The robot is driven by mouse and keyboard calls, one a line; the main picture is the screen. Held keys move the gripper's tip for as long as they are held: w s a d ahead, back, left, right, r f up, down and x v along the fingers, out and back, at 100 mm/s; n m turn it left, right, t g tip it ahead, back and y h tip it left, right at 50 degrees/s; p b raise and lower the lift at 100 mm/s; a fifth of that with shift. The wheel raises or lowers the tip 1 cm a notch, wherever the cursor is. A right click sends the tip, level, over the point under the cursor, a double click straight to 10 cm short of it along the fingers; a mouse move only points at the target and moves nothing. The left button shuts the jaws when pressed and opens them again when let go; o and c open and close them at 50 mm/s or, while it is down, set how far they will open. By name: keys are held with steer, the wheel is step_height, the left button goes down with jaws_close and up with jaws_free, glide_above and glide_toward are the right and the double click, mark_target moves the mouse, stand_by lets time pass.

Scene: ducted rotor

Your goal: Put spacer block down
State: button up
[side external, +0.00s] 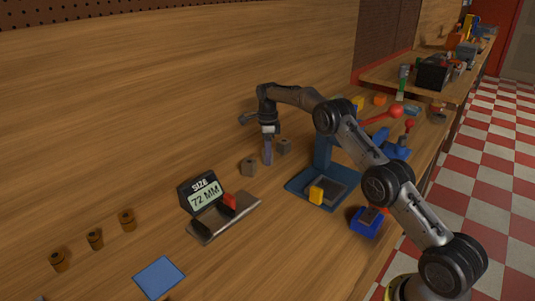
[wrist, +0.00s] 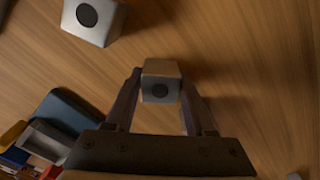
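My gripper (side external: 268,160) points down over the wooden bench, between two grey blocks, a left one (side external: 248,168) and a right one (side external: 284,146). In the wrist view a small pale spacer block (wrist: 160,82) with a dark round mark sits between my fingertips, which appear closed against its sides. The near finger hides it in the side view, so I cannot tell whether it touches the bench. Another grey block (wrist: 93,20) with a dark round mark is at the upper left of the wrist view.
A size display (side external: 204,195) reads 72 MM beside a metal plate with a red part (side external: 230,201). A blue press (side external: 323,155) and a blue box (side external: 367,222) stand to the right. Several brown cylinders (side external: 95,239) and a blue mat (side external: 159,277) lie at the front left.

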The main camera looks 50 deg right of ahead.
steer(key=o, duration=0.3)
steer(key=shift+r, duration=3.9)
steer(key=shift+r, duration=0.1)
